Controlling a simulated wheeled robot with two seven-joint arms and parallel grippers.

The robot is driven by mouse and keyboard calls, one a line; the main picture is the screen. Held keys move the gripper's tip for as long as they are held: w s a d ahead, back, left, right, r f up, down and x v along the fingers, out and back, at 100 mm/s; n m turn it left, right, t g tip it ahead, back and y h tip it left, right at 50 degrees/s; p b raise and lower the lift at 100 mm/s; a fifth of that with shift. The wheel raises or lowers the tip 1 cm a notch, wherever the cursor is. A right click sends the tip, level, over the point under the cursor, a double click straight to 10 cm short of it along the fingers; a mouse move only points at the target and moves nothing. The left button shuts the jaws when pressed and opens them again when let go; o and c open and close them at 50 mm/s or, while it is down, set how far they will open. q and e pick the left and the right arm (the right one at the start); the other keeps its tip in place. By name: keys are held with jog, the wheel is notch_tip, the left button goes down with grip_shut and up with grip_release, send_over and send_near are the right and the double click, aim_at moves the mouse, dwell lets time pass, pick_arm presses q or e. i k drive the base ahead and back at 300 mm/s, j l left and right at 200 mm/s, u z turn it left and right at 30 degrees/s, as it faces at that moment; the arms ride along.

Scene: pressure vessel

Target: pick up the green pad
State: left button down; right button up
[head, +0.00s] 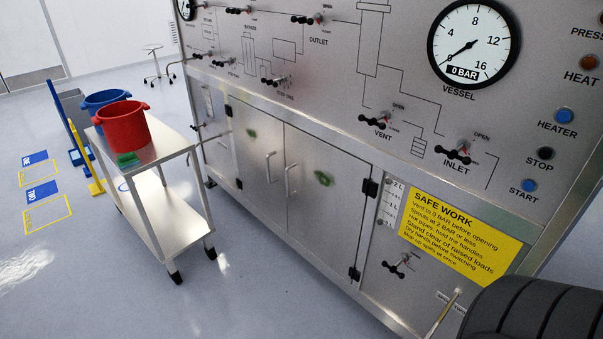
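The green pad (127,159) is a small flat green piece on the top shelf of the metal trolley (168,149). It lies just in front of the red pot (123,127), close to its base, and I cannot tell if they touch. Neither of my grippers is in view.
A blue pot (104,98) stands behind the red one. The steel panel cabinet (300,150) stands right of the trolley, with green smudges on its doors (322,205). A yellow post (96,187) is at left. The floor (120,280) in front is clear. A dark ribbed shape fills the lower right corner.

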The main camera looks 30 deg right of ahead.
aim_at(126, 160)
jog(key=u, duration=0.2)
jog(key=i+l+u, duration=0.2)
jog(key=u, duration=0.15)
jog(key=i+l+u, duration=0.35)
jog(key=l+u, duration=0.3)
jog(key=i+j, duration=0.05)
jog(key=j, duration=0.05)
